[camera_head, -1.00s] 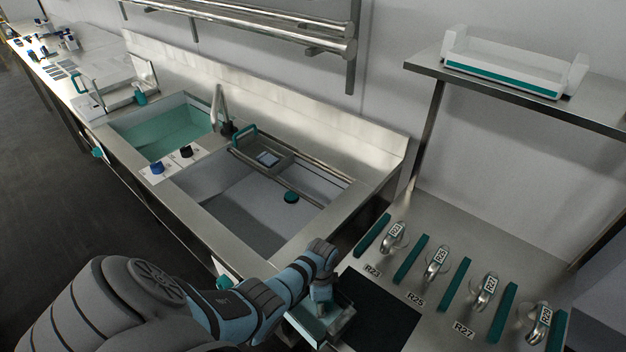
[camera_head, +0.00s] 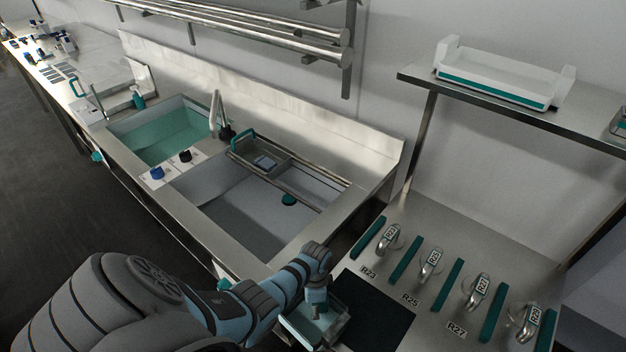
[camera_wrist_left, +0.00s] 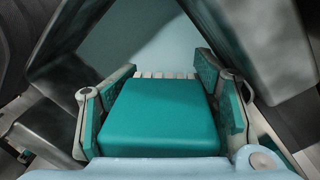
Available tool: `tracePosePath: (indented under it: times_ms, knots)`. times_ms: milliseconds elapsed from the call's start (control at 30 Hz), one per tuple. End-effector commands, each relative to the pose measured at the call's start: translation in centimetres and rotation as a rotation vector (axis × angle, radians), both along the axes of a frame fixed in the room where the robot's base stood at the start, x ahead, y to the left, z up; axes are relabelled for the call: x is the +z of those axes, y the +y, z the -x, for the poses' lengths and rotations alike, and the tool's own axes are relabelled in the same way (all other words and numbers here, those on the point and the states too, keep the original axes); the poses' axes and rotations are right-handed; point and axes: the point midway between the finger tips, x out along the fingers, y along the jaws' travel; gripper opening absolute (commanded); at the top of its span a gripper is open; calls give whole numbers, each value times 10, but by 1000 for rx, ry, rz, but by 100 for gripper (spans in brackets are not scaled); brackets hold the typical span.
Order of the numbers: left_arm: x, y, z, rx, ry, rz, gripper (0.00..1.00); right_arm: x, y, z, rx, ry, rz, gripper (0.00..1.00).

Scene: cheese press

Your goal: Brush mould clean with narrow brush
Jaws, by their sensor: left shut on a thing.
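My left gripper (camera_head: 316,300) is low at the front, just left of a black mat. In the left wrist view its fingers (camera_wrist_left: 165,105) are shut on a teal block (camera_wrist_left: 160,118). A pale toothed strip (camera_wrist_left: 165,75) at its far end looks like bristles, so it appears to be the brush. Beneath the gripper is a pale see-through teal bin (camera_head: 325,328), partly hidden by my arm. Shiny round metal pieces with tags (camera_head: 478,288) stand between teal bars on the right counter. I cannot tell which thing is the mould. My right gripper is not in view.
The black mat (camera_head: 375,312) lies bare on the counter. Behind my arm is a steel sink (camera_head: 255,222) with a rack and tray (camera_head: 265,162) across it. A white tray (camera_head: 500,75) stands on the shelf (camera_head: 530,112) at upper right.

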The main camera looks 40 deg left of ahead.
Motion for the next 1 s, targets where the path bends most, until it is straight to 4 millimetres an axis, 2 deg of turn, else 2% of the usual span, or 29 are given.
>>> tracePosePath:
  times_ms: [67,200,567,800,1000]
  knots:
    - [17,0,0,-1,-4,-1,8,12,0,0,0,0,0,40]
    - [30,1,-1,0,-4,-2,8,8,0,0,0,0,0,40]
    - [36,1,0,0,-2,-1,8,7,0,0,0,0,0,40]
    - [61,0,-1,0,-4,-1,8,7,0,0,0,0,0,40]
    - [64,0,0,0,-1,0,8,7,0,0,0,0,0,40]
